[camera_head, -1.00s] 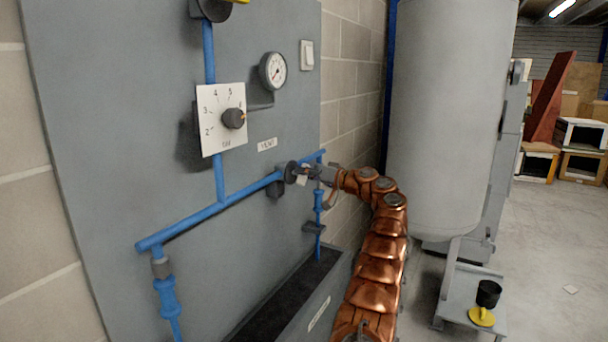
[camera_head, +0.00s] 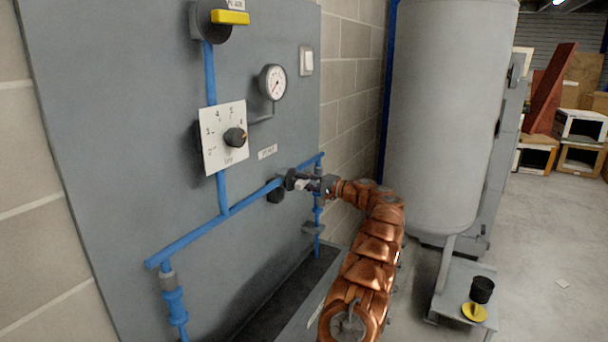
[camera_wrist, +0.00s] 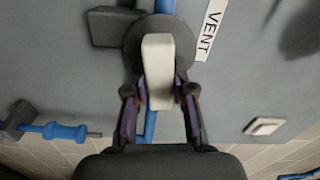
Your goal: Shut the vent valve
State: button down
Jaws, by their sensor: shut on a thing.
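The vent valve (camera_wrist: 133,40) is a round dark body on a blue pipe, beside a white label reading VENT (camera_wrist: 212,28) in the wrist view. Its handle (camera_wrist: 158,70) is a pale, flat bar lying roughly in line with the pipe. My gripper (camera_wrist: 160,92) is shut on the handle, one finger on each side. In the head view the valve (camera_head: 290,179) is small, and my gripper (camera_head: 316,187) reaches it from the right. The gripper partly hides the handle there.
The grey panel also carries a numbered dial with a black knob (camera_head: 235,137), a gauge (camera_head: 273,82), a white switch (camera_head: 306,61) and a yellow handle (camera_head: 230,17). A large grey tank (camera_head: 440,110) stands right of the arm. Open floor (camera_head: 550,270) lies farther right.

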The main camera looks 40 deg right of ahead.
jog(key=shift+m+p, duration=0.6)
jog(key=shift+m, duration=0.2)
jog(key=shift+f, duration=0.1)
jog(key=c, duration=1)
grip_release()
jog(key=shift+o, duration=0.2)
jog(key=v, duration=1.2)
